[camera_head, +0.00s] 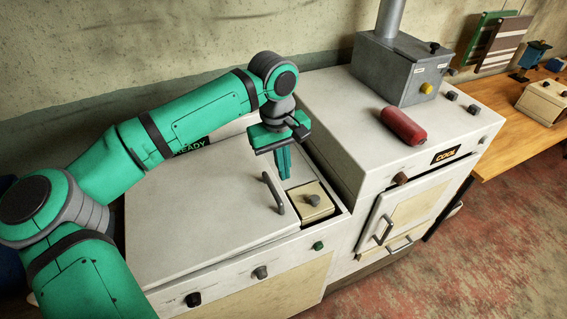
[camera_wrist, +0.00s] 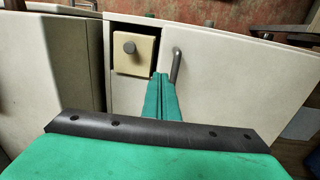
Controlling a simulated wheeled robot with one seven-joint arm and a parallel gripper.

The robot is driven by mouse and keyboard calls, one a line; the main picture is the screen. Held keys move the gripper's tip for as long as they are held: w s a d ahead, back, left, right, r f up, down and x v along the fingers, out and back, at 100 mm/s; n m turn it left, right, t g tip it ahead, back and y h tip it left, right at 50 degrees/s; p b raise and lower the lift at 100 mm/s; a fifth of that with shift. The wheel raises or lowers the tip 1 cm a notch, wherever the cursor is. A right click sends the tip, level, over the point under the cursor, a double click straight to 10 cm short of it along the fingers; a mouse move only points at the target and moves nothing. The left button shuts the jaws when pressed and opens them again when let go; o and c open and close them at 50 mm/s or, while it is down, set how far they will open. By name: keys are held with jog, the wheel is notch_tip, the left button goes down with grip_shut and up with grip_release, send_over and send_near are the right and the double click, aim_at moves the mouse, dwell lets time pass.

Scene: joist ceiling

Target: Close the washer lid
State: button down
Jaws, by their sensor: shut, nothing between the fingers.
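The washer lid (camera_head: 205,215) is a broad off-white panel. It lies flat, or nearly flat, over the washer top; I cannot tell whether a small gap remains under its front edge. A grey bar handle (camera_head: 273,193) stands at its right side. The lid (camera_wrist: 240,85) and handle (camera_wrist: 176,66) also show in the wrist view. My green gripper (camera_head: 285,176) points down just above the right side of the washer, beside the handle. Its fingers (camera_wrist: 158,78) are shut together and empty. Whether the fingertips touch anything is unclear. My arm hides part of the lid's back edge.
A beige block with a grey knob (camera_head: 311,203) sits in a recess right of the handle. A taller white cooker (camera_head: 365,160) stands to the right, carrying a red cylinder (camera_head: 403,126) and a grey box (camera_head: 395,70). A wooden table (camera_head: 510,140) lies farther right.

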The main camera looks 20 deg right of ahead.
aim_at(287, 200)
jog(key=f, duration=0.9)
jog(key=shift+d+f, duration=0.25)
jog(key=shift+d, duration=0.15)
